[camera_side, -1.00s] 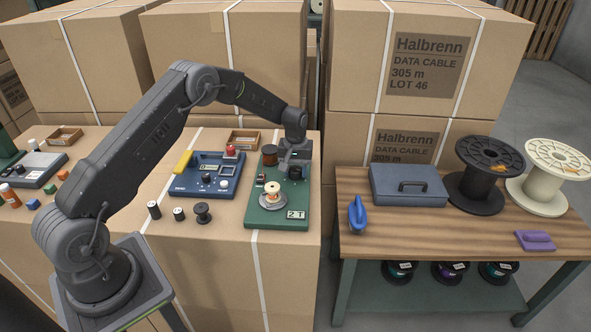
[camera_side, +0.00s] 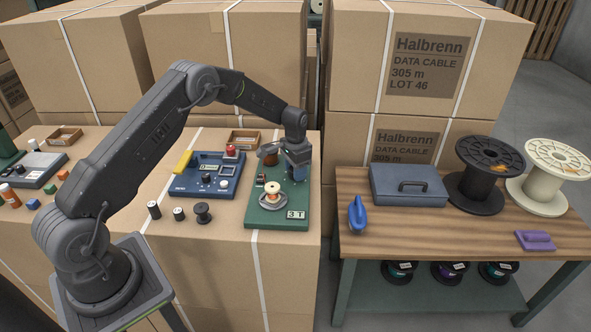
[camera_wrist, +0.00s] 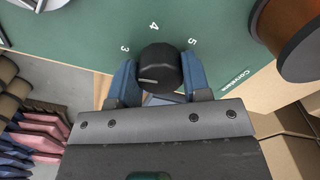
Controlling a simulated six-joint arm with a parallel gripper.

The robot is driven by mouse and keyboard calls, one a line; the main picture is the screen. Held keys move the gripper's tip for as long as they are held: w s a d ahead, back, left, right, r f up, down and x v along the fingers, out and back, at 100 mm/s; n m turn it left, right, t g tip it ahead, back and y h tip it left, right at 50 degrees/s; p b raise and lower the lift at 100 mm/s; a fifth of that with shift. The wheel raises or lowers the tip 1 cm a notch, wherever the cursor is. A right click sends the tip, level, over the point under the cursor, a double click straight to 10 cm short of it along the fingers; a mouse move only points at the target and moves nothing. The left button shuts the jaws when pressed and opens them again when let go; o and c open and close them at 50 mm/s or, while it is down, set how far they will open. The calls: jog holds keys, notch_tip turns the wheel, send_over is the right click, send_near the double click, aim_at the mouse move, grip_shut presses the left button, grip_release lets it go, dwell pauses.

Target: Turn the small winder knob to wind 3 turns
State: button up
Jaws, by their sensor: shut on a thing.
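The small winder is a green board (camera_side: 262,219) on the boxes, with a pale spool (camera_side: 271,188) on a round grey plate. A white card (camera_side: 296,215) at its front reads "3 T". The black round knob (camera_wrist: 159,68) has a pale pointer line aimed left, and the digits 3, 4 and 5 are printed around it. My gripper (camera_wrist: 158,78) is shut on the knob, with one blue finger on each side. In the side view my gripper (camera_side: 296,170) sits over the back right of the board and hides the knob.
A copper-coloured spool (camera_wrist: 295,35) stands close to the gripper. A wooden table (camera_side: 460,224) stands right, across a gap.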

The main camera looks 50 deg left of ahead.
jog(key=shift+m, duration=1.5)
jog(key=o, duration=0.9)
jog(key=shift+o, duration=0.2)
notch_tip(320, 180, up, 14)
